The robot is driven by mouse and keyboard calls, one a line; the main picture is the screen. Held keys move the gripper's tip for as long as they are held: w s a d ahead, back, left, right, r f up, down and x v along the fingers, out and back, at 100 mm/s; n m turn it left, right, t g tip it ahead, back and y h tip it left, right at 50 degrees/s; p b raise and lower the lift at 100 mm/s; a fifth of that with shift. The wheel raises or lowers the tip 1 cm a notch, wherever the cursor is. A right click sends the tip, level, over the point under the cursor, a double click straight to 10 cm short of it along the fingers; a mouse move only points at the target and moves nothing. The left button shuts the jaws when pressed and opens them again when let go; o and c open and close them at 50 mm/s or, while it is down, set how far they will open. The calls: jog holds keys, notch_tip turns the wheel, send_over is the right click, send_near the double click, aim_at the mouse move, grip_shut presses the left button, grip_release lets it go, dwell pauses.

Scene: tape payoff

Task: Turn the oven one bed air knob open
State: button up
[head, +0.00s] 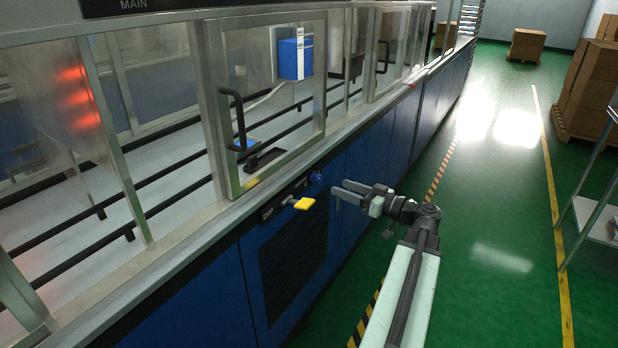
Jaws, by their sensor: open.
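A small blue knob (316,177) sits on the dark strip along the top of the blue machine front. A yellow lever handle (304,203) sticks out just left of and below it, beside a label that seems to read DIP. I cannot read a label for the blue knob, so I cannot tell which control is the bed air knob. My gripper (339,188) is open and empty, its fingers pointing left toward the machine. It is just right of the blue knob in the picture and appears apart from both controls.
Framed clear doors with a black handle (239,118) stand above the ledge. A dark vent grille (291,262) is below the controls. Green floor (480,215) lies open to the right. A metal rack (592,218) stands at the right edge, with stacked boxes (590,88) behind.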

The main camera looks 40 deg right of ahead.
aim_at(320, 179)
jog(key=w, duration=0.2)
jog(key=w+a, duration=0.1)
jog(key=w, duration=0.5)
jog(key=shift+w+a, duration=0.1)
jog(key=shift+a, duration=0.1)
grip_shut()
